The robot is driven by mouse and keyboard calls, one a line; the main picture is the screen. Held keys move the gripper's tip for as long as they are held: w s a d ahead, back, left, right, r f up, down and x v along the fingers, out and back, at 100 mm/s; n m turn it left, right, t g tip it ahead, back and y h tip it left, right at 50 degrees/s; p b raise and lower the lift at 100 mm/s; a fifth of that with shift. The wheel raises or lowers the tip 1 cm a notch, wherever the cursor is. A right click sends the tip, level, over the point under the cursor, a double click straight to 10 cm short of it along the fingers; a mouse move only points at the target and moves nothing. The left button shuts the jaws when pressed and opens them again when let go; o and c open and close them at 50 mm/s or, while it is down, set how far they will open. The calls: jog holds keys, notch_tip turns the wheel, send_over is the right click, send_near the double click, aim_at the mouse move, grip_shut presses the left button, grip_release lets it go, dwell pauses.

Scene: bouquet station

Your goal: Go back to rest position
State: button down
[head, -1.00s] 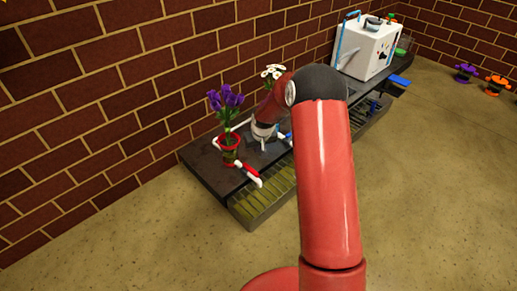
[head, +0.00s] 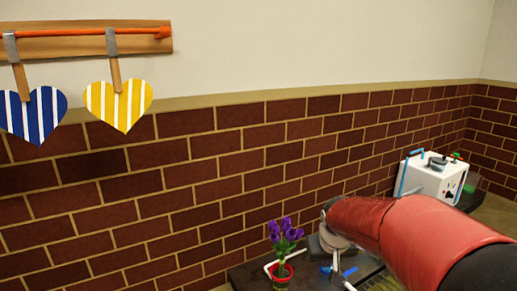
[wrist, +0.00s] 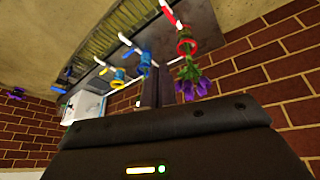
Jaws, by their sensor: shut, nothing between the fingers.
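My gripper (head: 330,243) is at the lower right of the head view, at the end of my red arm. It is above the dark bench, to the right of the purple flowers (head: 285,233) in a red pot (head: 282,277). In the wrist view my gripper's dark fingers (wrist: 157,80) are together with nothing between them. The purple flowers also show there (wrist: 193,83), upside down in the picture and to the right of the fingers. They stand apart from the fingers.
A white box with blue handles (head: 432,180) stands farther along the bench (head: 245,278). A brick wall (head: 200,190) runs behind. A blue striped heart (head: 33,115) and a yellow striped heart (head: 118,105) hang from a wooden rail (head: 85,42). Blue and yellow items (wrist: 120,75) show in the wrist view.

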jog(key=s+r+p, duration=0.1)
jog(key=s+r, duration=0.2)
jog(key=s, duration=0.4)
jog(key=s+a+r+p, duration=0.1)
jog(key=s+r, duration=0.3)
jog(key=s, duration=0.4)
jog(key=s+r+p, duration=0.3)
jog(key=s+r, duration=0.1)
jog(key=s, duration=0.3)
jog(key=shift+s+a+m+t+y, duration=0.3)
jog(key=shift+s+m+t+y, duration=0.1)
jog(key=shift+r, duration=0.1)
